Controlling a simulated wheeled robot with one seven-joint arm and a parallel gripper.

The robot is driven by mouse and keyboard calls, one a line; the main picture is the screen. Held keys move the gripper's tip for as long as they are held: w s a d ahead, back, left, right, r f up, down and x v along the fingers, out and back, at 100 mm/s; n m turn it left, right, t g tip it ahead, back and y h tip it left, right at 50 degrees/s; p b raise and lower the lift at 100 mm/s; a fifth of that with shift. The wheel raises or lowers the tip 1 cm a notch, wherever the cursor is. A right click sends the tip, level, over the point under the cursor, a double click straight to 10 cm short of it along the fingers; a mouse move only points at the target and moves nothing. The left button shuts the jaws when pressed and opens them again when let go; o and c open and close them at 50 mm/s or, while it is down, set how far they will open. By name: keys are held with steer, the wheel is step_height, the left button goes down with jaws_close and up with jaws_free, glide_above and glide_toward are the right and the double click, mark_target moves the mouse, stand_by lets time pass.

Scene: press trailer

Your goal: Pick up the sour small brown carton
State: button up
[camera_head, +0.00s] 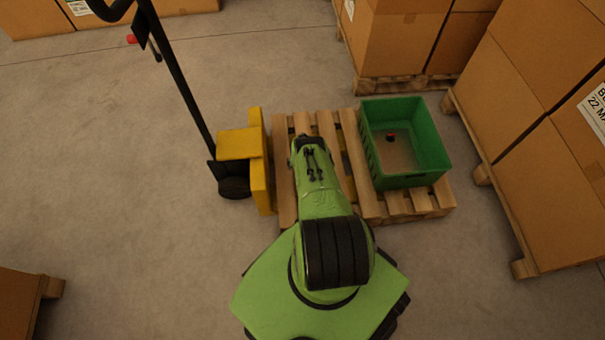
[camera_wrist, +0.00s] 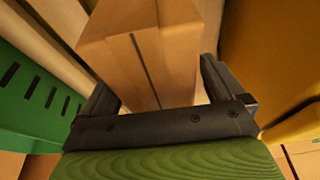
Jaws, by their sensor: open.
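The small brown carton (camera_wrist: 148,45) fills the upper middle of the wrist view, with a dark stripe down one face. My gripper (camera_wrist: 158,92) is open, with one dark finger on each side of the carton's near end. I cannot tell whether either finger touches it. In the head view my arm reaches over the wooden pallet (camera_head: 370,208), and the gripper end and the carton are hidden beneath it. No label showing "sour" is readable.
A green crate (camera_head: 440,165) stands on the pallet's right side with a small dark and red item (camera_head: 391,137) inside. A yellow pallet jack (camera_head: 259,165) stands at the pallet's left. Large stacked boxes (camera_head: 545,165) line the right. Floor at left is mostly clear.

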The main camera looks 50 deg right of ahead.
steer(key=shift+f, duration=0.15)
steer(key=shift+c, duration=0.2)
jaws_close()
steer(key=shift+w+d, duration=0.1)
stand_by(0.5)
